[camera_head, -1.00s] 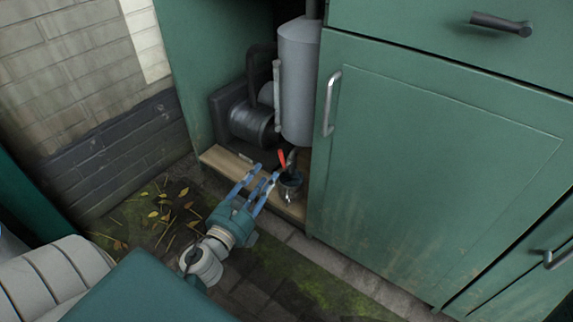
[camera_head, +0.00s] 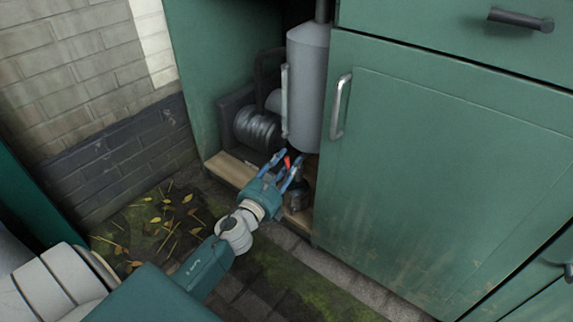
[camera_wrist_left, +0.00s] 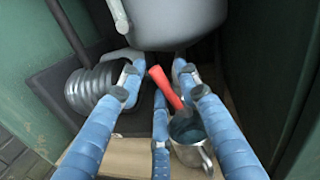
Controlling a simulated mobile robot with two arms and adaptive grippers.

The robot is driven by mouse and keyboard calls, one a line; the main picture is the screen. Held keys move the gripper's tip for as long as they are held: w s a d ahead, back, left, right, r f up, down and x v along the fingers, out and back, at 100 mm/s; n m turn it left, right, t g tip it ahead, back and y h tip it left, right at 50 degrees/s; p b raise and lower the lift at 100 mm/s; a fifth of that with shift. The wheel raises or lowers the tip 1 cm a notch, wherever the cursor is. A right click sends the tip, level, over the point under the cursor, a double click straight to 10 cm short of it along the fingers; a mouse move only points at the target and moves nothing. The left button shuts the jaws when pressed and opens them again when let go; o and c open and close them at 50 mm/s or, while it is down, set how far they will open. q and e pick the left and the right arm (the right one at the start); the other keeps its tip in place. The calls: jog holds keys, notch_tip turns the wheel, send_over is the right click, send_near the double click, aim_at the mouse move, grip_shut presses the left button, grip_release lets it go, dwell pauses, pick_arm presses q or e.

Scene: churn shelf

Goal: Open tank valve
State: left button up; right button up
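The tank (camera_head: 307,85) is a grey cylinder standing in the open cabinet bay; its underside also shows at the top of the left wrist view (camera_wrist_left: 176,22). A valve handle with a red lever (camera_head: 287,161) sits just below it. In the left wrist view the red lever (camera_wrist_left: 164,86) slants between my blue fingers. My left gripper (camera_head: 281,160) is open, its fingers spread around the lever, with a gap on both sides. Contact with the lever cannot be told. A metal cup (camera_wrist_left: 192,148) stands below the lever, partly hidden by a finger. My right gripper is not in view.
A wooden board (camera_head: 231,170) forms the bay floor. A closed green door (camera_head: 430,170) with a metal handle bounds the bay on the right. Paving with leaves (camera_head: 160,228) lies in front.

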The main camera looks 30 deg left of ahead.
pick_arm(q)
jog(key=shift+c, duration=0.5)
grip_shut()
jog(key=shift+d+f+m+b, duration=0.15)
jog(key=shift+d+m+b, duration=0.1)
jog(key=shift+m+b, duration=0.35)
jog(key=shift+d+m+t+b, duration=0.3)
jog(key=shift+m+b, duration=0.25)
jog(key=shift+m, duration=0.25)
jog(key=shift+r, duration=0.2)
jog(key=shift+d, duration=0.1)
jog(key=shift+o, duration=0.5)
grip_release()
jog(key=shift+r, duration=0.1)
